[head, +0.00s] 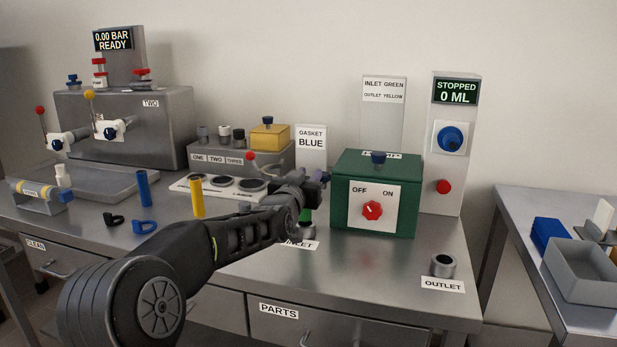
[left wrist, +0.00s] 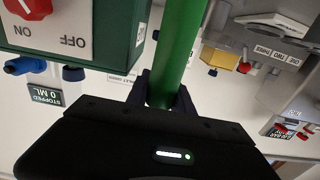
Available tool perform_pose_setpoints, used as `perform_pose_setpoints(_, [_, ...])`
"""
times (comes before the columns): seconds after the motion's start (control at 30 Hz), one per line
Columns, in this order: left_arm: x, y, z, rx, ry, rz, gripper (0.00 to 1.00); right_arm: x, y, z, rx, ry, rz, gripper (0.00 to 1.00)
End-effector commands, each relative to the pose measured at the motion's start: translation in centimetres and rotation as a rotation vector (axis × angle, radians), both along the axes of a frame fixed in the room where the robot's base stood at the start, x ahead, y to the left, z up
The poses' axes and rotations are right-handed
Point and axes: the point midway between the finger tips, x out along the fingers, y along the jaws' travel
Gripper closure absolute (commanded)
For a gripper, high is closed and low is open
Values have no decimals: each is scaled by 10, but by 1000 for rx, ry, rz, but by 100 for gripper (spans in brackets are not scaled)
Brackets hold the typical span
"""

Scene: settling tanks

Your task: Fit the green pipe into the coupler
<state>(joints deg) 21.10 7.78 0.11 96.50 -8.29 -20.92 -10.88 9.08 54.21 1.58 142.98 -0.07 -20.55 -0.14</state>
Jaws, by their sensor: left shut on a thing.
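My left gripper (head: 308,190) is shut on the green pipe, in front of the green box's left side. In the left wrist view the green pipe (left wrist: 178,50) stands between the fingers (left wrist: 165,95). In the head view only a short green piece of it (head: 305,215) shows below the gripper. Just under it is the dark inlet coupler (head: 306,229), mostly hidden by my arm, with an INLET label partly covered. I cannot tell whether the pipe's lower end is in the coupler. My right gripper is not in view.
The green box (head: 340,212) with a red OFF/ON knob stands right of the gripper. The outlet coupler (head: 443,265) is at the front right. A yellow pipe (head: 197,198) and a blue pipe (head: 143,188) stand at left. Blue and black rings lie near them.

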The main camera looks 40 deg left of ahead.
Motion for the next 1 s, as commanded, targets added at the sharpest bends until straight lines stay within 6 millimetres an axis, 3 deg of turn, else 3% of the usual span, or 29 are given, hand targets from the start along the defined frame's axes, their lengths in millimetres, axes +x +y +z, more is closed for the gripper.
perform_pose_setpoints(1.0, [0,0,1,0,-1,0,100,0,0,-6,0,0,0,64])
